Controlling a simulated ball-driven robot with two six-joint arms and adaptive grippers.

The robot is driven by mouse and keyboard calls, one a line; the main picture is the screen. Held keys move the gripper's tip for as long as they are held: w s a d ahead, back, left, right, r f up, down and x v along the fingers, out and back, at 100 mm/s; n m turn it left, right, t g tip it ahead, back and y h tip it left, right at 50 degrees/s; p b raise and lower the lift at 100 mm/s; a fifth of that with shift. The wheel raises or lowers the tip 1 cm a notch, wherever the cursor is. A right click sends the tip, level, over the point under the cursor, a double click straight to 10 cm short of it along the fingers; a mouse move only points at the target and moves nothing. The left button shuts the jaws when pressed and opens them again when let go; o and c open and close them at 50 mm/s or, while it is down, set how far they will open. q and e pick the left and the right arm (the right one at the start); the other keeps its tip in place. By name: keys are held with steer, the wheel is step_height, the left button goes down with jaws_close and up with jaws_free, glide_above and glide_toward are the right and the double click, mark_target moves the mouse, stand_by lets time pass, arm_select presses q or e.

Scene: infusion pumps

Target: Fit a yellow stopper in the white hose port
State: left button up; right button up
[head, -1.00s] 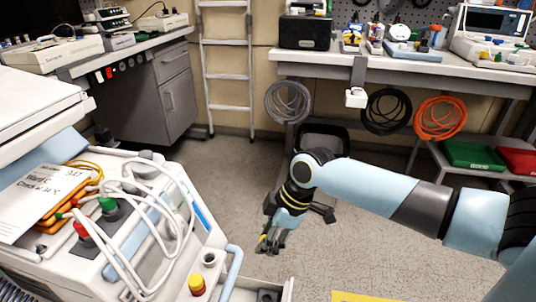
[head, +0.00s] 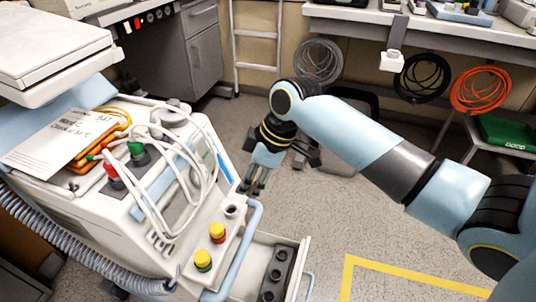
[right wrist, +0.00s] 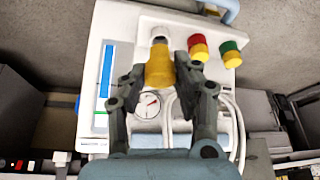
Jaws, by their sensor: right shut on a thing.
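My right gripper (head: 253,186) is shut on a yellow stopper (right wrist: 159,68), which shows clearly between the fingers in the right wrist view. The white hose port (head: 232,211) is an upright ring on the machine's corner, just below and left of the fingertips in the head view. In the right wrist view the port (right wrist: 160,34) shows just past the stopper's end, partly hidden by it. I cannot tell whether they touch. Beside it, a red port (right wrist: 198,55) and a green port (right wrist: 232,61) each carry a yellow cap. My left gripper is not in view.
White hoses (head: 190,185) loop over the machine top near the ports. A blue rail (head: 243,245) runs along the machine's edge, and an open drawer or tray (head: 297,255) stands beside it. The floor (head: 320,220) to the right is clear.

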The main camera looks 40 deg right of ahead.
mark_target(232, 204)
steer(key=w+a+f+b, duration=0.3)
steer(key=f, duration=0.1)
steer(key=shift+w+a, duration=0.25)
steer(key=shift+a, duration=0.05)
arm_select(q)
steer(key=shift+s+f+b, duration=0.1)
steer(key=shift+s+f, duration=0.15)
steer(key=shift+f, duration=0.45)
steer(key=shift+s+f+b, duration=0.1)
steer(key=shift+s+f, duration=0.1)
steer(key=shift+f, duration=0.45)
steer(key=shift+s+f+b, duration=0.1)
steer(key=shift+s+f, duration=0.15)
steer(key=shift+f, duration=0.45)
arm_select(e)
steer(key=shift+f, duration=0.5)
arm_select(q)
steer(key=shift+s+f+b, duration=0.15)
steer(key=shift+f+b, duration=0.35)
steer(key=shift+b, duration=0.05)
arm_select(e)
steer(key=shift+f, duration=1.5)
steer(key=shift+f, duration=0.1)
steer(key=shift+c, duration=0.4)
